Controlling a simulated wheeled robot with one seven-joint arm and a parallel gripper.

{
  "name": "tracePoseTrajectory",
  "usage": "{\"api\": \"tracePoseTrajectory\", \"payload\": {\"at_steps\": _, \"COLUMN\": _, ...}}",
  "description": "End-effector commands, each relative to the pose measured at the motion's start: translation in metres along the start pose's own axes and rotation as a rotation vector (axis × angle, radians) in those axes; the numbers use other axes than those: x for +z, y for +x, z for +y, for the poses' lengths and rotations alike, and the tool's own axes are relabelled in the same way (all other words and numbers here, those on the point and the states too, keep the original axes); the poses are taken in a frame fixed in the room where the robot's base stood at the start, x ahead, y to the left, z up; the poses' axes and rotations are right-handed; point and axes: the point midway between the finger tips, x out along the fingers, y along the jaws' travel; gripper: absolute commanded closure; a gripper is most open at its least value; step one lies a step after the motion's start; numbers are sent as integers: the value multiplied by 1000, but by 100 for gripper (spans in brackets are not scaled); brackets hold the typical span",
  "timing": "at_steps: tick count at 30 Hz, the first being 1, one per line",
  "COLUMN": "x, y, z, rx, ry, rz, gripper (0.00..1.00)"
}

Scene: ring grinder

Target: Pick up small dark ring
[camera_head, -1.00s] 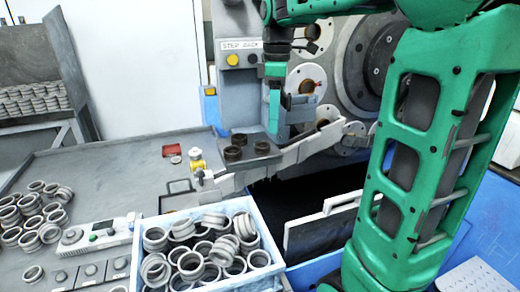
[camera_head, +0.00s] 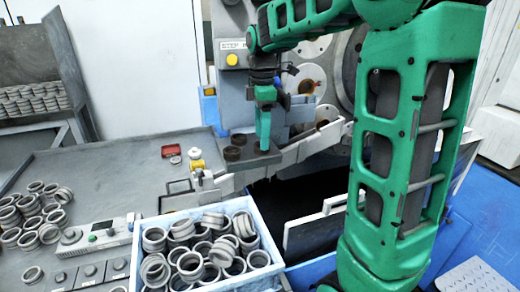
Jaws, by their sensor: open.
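Small dark brown rings lie on a grey block beside the machine: one ring (camera_head: 232,154) at the front left and another ring (camera_head: 238,140) just behind it. My green gripper (camera_head: 264,147) points straight down over the right part of the grey block (camera_head: 262,159). Its fingertips are at about ring height, where a third dark ring is mostly hidden behind them. The gripper is open; I cannot tell whether its fingers are around that ring or touching it.
A blue-white crate (camera_head: 268,232) full of grey rings stands in front. More loose rings (camera_head: 30,215) lie at the left on the grey table (camera_head: 110,170). The grinder's grey guide rail (camera_head: 310,146) is close to the right of the gripper.

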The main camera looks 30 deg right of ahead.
Motion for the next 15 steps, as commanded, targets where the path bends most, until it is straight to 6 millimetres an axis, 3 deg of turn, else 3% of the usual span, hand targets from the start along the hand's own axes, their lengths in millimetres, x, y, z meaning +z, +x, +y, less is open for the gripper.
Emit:
{"api": "tracePoseTrajectory", "payload": {"at_steps": 6, "x": 0, "y": 23, "z": 0, "rx": 0, "ry": 0, "rz": 0, "gripper": 42}}
{"api": "tracePoseTrajectory", "payload": {"at_steps": 14, "x": 0, "y": 25, "z": 0, "rx": 0, "ry": 0, "rz": 0, "gripper": 42}}
{"api": "tracePoseTrajectory", "payload": {"at_steps": 15, "x": 0, "y": 25, "z": 0, "rx": 0, "ry": 0, "rz": 0, "gripper": 49}}
